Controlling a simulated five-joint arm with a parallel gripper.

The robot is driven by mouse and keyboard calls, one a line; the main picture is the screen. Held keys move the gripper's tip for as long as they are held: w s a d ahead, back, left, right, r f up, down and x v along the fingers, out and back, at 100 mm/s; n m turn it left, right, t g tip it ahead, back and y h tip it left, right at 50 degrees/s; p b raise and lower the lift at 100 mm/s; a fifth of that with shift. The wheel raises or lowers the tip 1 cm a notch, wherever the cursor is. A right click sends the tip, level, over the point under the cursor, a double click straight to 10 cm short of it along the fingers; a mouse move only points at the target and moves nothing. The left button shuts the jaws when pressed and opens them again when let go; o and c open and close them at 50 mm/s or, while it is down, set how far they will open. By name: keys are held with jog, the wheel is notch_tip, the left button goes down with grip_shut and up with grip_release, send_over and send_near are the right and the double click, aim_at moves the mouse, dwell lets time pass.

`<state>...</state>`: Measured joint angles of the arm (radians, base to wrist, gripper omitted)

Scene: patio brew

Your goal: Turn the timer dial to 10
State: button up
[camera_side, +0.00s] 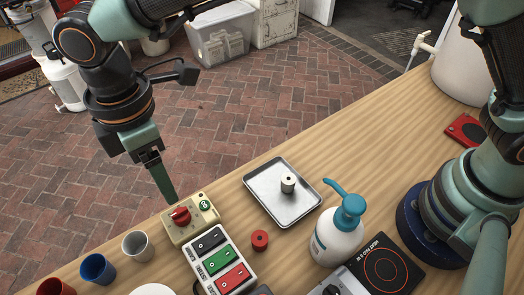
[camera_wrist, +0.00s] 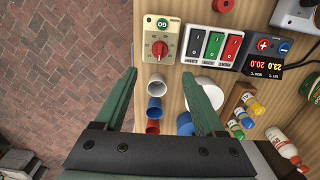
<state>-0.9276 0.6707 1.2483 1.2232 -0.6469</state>
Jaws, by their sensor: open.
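The timer is a cream box with a red dial (camera_side: 181,214) and a green GO button (camera_side: 204,205). It sits near the table's edge in the side view. In the wrist view the timer (camera_wrist: 147,36) is at the top, with the red dial (camera_wrist: 159,49) below the GO button. The dial's scale marks are too small to read, so I cannot tell its setting. My gripper (camera_wrist: 160,74) is open and empty, its green fingers spread wide apart on either side of the dial's line. In the side view the fingertips (camera_side: 172,198) are close beside the dial; contact is unclear.
A switch box (camera_side: 221,262) with black, green and red rockers stands beside the timer. White (camera_side: 137,247) and blue (camera_side: 97,268) cups stand at the left. A metal tray (camera_side: 262,190), a red puck (camera_side: 260,240) and a pump bottle (camera_side: 338,236) are to the right.

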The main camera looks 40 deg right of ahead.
aim_at(179, 211)
notch_tip(179, 211, down, 12)
jog(key=shift+r, duration=0.15)
dwell(0.3)
grip_shut()
